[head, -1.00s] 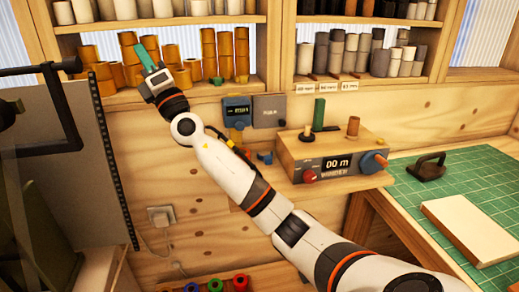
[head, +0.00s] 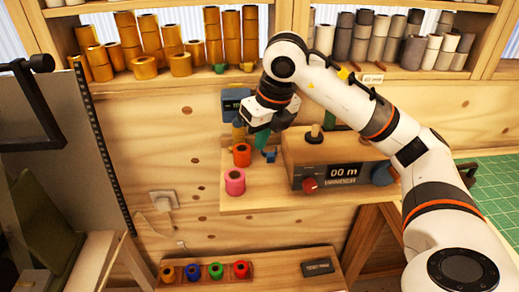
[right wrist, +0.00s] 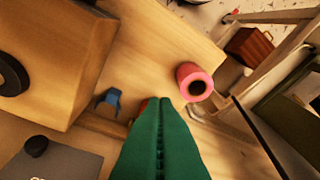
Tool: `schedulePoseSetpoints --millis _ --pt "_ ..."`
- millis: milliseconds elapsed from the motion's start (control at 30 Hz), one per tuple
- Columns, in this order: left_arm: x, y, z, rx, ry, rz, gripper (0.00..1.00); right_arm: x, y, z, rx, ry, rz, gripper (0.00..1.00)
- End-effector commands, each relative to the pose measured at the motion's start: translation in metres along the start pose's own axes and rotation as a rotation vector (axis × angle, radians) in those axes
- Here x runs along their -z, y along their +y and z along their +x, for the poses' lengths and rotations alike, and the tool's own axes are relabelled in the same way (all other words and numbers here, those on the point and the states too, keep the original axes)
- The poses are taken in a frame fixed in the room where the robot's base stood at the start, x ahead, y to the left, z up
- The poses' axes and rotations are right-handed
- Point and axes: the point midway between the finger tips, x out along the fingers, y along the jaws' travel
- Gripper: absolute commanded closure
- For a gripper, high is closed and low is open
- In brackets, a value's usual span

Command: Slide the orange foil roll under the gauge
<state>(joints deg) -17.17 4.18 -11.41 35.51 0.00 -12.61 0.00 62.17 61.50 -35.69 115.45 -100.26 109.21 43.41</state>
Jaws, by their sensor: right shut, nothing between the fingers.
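The orange foil roll (head: 241,158) stands on the small wall bench behind a pink roll (head: 235,186). The blue gauge (head: 235,100) is on the wall above and behind it, partly covered by my right gripper; an orange-brown part hangs below. My right gripper (head: 261,146) has green fingers, pressed together and empty, pointing down just right of the orange roll. I cannot tell whether they touch it. In the right wrist view the closed fingers (right wrist: 160,140) hide nearly all the orange roll; the pink roll (right wrist: 195,82) shows beyond their tips. My left gripper is out of view.
A wooden meter box (head: 340,160) with knobs stands to the right on the bench (head: 265,201). A small blue bracket (right wrist: 108,102) is close to the fingers. Shelves of rolls are above; a lower ledge holds several coloured rolls. The bench's left edge is near the pink roll.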

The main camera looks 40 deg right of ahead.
Motion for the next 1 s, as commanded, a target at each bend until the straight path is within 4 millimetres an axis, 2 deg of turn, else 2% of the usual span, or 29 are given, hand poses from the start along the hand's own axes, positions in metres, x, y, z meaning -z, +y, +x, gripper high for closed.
schedulePoseSetpoints --millis 133,267,667,800,1000 --pt "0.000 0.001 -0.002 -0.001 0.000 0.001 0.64 -0.008 0.010 0.001 -0.050 -0.030 0.015 1.00" --pt "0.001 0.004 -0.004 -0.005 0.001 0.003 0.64 -0.009 0.010 0.016 -0.050 -0.034 0.015 1.00" --pt "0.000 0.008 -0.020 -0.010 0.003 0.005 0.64 -0.012 0.014 0.099 -0.047 -0.034 0.013 1.00" --pt "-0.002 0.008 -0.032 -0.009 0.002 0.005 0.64 0.012 0.013 0.101 -0.044 -0.029 0.013 1.00" --pt "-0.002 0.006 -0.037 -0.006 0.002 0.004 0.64 0.026 0.014 0.107 -0.046 -0.028 0.013 1.00"
